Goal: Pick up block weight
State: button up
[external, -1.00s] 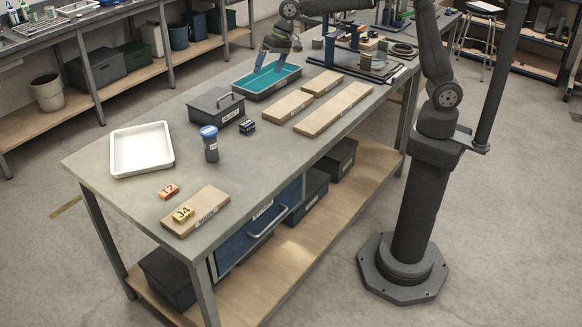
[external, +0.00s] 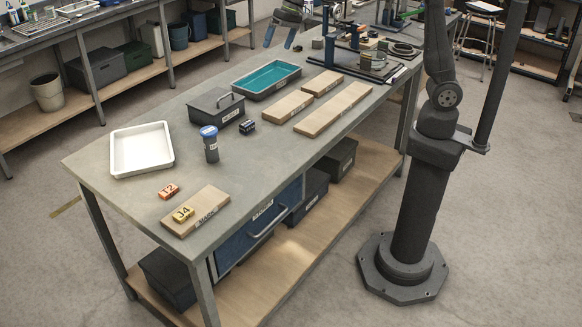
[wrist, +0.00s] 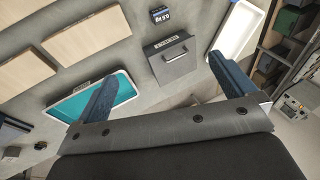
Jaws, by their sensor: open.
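Several small marked blocks lie on the bench, and I cannot tell which one is the block weight. A dark blue block (external: 247,127) with white marks sits beside the lidded grey box; it also shows at the top of the wrist view (wrist: 161,15). An orange block (external: 169,191) lies on the bench at the front left. A yellow block (external: 183,214) rests on a wooden board (external: 208,203). My gripper (external: 280,40) is open and empty, raised behind the teal-lined tray and apart from all the blocks. Its two blue fingers (wrist: 160,78) are spread in the wrist view.
The teal-lined tray (external: 267,77), lidded grey box (external: 217,108), blue-capped canister (external: 210,146) and white tray (external: 141,150) stand on the bench. Several flat wooden boards (external: 333,110) lie at the right. Fixtures (external: 362,55) crowd the far end. Bench around the front blocks is mostly clear.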

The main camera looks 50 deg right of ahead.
jog(key=shift+c, duration=0.4)
jog(key=c, duration=0.5)
jog(key=t+h, duration=0.2)
jog(key=h, duration=0.2)
send_near(247, 123)
jog(key=x, duration=0.4)
jog(key=shift+d+f, duration=0.15)
jog(key=shift+d, duration=0.05)
jog(key=shift+a+x, duration=0.2)
jog(key=shift+x, duration=2.75)
